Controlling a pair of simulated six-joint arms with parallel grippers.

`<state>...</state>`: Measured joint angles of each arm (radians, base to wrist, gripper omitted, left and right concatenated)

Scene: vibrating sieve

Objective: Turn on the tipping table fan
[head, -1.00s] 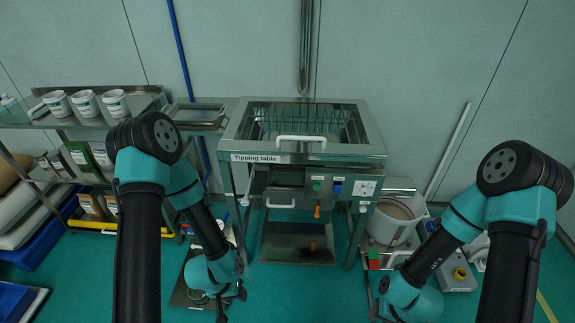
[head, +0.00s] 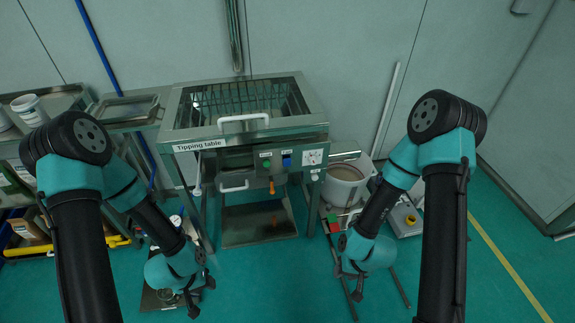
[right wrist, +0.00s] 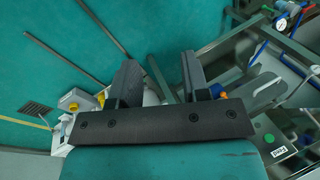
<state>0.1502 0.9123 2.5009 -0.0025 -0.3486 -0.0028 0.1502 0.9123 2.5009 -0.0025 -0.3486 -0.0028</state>
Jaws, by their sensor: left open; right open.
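The steel tipping table (head: 201,145) stands in the upper middle of the head view, with a white label on its front edge. Its front panel carries a green button (head: 266,164), a blue switch (head: 287,161) and a white dial (head: 312,157). An orange handle (head: 272,187) hangs below. The small print on the panel is unreadable. My left gripper (head: 195,292) is open, low and left of the table. My right gripper (head: 352,284) is open and empty, low and right of the panel. In the right wrist view the green button (right wrist: 269,139) lies right of the fingers.
A white bucket (head: 342,187) on a stand is right of the table. A grey box with a yellow button (head: 410,219) sits on the floor beyond it. A shelf with white tubs (head: 29,108) is at the left. Teal floor is open at the right.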

